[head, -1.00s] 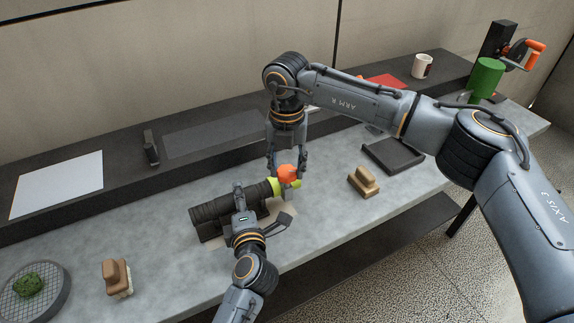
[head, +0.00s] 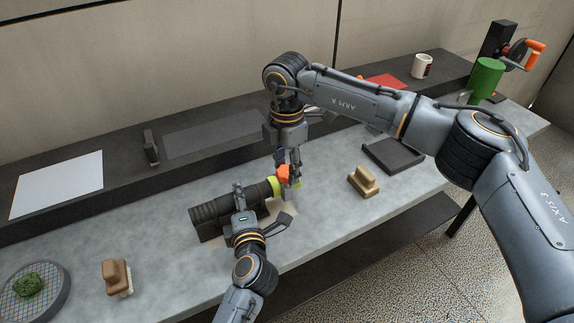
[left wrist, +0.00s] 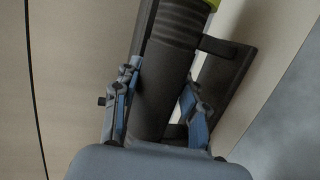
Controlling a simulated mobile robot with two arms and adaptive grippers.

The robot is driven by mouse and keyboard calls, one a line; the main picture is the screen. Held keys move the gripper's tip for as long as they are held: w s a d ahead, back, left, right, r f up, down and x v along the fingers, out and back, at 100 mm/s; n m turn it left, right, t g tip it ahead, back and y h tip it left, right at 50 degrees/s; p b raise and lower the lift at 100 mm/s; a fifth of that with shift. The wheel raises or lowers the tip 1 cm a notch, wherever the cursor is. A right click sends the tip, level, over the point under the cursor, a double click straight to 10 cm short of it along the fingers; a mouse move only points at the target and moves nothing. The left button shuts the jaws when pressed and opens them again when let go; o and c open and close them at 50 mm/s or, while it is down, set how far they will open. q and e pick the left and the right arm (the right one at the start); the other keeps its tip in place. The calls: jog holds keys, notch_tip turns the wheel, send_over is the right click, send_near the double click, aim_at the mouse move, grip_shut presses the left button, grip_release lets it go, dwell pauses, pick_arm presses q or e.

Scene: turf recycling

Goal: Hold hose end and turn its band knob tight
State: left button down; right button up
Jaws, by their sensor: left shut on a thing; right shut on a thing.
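The dark ribbed hose (head: 216,211) lies in a black cradle (head: 212,233) on the grey bench. A yellow-green band (head: 275,187) circles its right end, and an orange knob (head: 283,173) sits on top there. My left gripper (head: 239,203) is shut around the hose, left of the band. In the left wrist view the hose (left wrist: 172,70) runs between its two fingers, with the band (left wrist: 213,3) at the top edge. My right gripper (head: 287,165) comes down from above and is shut on the orange knob, whose far side is partly hidden by the fingers.
A wooden-handled brush (head: 363,181) and a black tray (head: 393,155) lie to the right. Another brush (head: 116,276) and a round sieve with moss (head: 33,292) are at left. A green cylinder (head: 486,81) stands at far right.

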aim_at(287, 171)
pick_arm(q)
jog(key=shift+s+f, duration=0.1)
jog(key=shift+f, duration=0.3)
pick_arm(e)
jog(key=shift+m, duration=0.8)
jog(key=o, duration=1.2)
jog(key=shift+c, duration=0.2)
notch_tip(287, 171, up, 12)
